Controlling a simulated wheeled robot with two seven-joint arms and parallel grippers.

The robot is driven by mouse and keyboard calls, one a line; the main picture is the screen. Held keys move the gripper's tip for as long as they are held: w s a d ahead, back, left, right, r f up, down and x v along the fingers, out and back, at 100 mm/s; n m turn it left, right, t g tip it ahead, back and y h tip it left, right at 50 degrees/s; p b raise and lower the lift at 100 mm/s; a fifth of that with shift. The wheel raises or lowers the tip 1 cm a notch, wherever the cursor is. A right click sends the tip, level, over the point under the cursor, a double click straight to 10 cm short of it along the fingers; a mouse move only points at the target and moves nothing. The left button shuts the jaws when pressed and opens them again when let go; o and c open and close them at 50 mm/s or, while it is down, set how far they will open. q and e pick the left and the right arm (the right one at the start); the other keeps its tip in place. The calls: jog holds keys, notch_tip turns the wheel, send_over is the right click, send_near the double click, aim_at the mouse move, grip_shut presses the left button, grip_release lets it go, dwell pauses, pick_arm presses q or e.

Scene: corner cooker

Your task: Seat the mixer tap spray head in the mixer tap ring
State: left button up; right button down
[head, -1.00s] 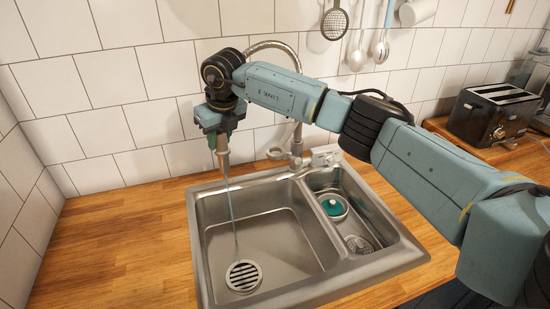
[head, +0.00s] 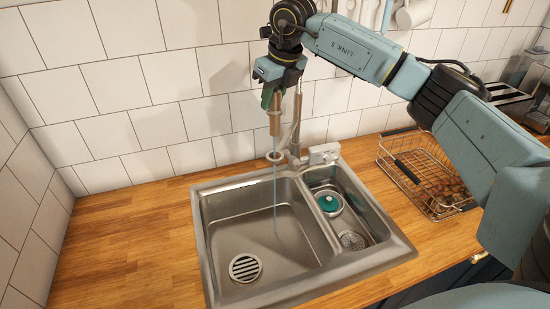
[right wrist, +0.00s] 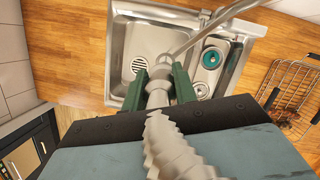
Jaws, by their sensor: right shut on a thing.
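The metal mixer tap spray head (head: 274,120) hangs upright from my right gripper (head: 272,97), nozzle down. My right gripper is shut on it; in the right wrist view the spray head (right wrist: 159,90) sits between the two green fingers. The mixer tap ring (head: 276,156) is below the spray head in the head view, at the end of a short arm from the tap post (head: 296,125). The spray head looks above and apart from the ring. A thin water stream runs down from the nozzle, past or through the ring. My left gripper is not in view.
The steel sink (head: 222,222) lies below, with a drain (head: 244,267) and a small side bowl holding a teal-topped item (head: 330,203). A wire basket (head: 415,180) stands to the right. The wooden counter (head: 130,240) at left is clear.

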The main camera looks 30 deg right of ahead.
aim_at(274, 128)
dwell(0.4)
jog(key=shift+f+b, duration=1.85)
jog(key=shift+f, duration=0.95)
jog(key=shift+f+b, duration=0.95)
jog(key=shift+f, duration=0.55)
jog(key=shift+f, duration=0.15)
jog(key=shift+f+b, duration=0.95)
jog(key=shift+f, duration=0.4)
jog(key=shift+f, duration=0.1)
jog(key=shift+f+b, duration=0.55)
jog(key=shift+f, duration=0.2)
